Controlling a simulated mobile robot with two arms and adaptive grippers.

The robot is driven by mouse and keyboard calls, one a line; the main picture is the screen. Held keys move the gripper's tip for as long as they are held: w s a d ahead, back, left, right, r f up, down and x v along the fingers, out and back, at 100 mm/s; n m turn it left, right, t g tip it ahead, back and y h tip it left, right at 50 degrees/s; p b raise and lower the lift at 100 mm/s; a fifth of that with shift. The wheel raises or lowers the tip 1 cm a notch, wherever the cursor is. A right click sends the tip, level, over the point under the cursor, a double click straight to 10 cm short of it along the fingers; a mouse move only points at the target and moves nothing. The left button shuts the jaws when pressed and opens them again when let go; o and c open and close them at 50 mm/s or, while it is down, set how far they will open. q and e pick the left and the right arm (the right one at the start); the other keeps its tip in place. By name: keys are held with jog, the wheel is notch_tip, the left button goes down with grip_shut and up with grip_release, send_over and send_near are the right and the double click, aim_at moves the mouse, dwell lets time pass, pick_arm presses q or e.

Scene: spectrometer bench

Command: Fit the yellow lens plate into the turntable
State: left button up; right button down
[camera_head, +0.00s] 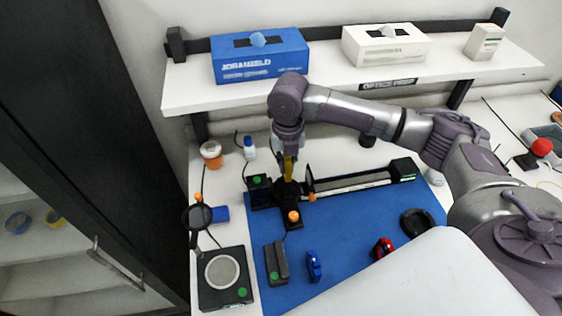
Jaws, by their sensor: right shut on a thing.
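The yellow lens plate (288,168) shows as a narrow upright strip below my right gripper (289,153). My right arm comes in from the right, and its gripper points down, shut on the plate. The plate is over the black turntable assembly (290,214) on the blue mat. The arm and gripper cover part of the plate and the turntable's far side. I cannot tell whether the plate touches the turntable. My left gripper is not in view.
A rail with a black end block (403,169) runs right from the turntable. A blue holder (314,266), a red holder (383,248) and a black ring (417,223) lie on the blue mat (345,225). A magnifier (196,218) stands left. A shelf (330,75) with boxes hangs behind.

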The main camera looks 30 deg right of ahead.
jog(key=shift+p, duration=0.35)
jog(key=shift+f, duration=0.3)
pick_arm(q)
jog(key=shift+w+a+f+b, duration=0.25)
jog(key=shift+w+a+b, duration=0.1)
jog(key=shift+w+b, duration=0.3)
pick_arm(e)
send_over(286, 189)
jog(key=shift+f, duration=2.15)
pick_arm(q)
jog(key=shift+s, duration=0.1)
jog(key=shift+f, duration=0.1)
pick_arm(e)
jog(key=shift+f, duration=0.15)
pick_arm(q)
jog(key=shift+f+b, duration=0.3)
jog(key=shift+b, duration=0.1)
pick_arm(e)
jog(key=shift+f, duration=0.9)
jog(key=shift+f, duration=0.1)
jog(key=c, duration=1.2)
grip_release()
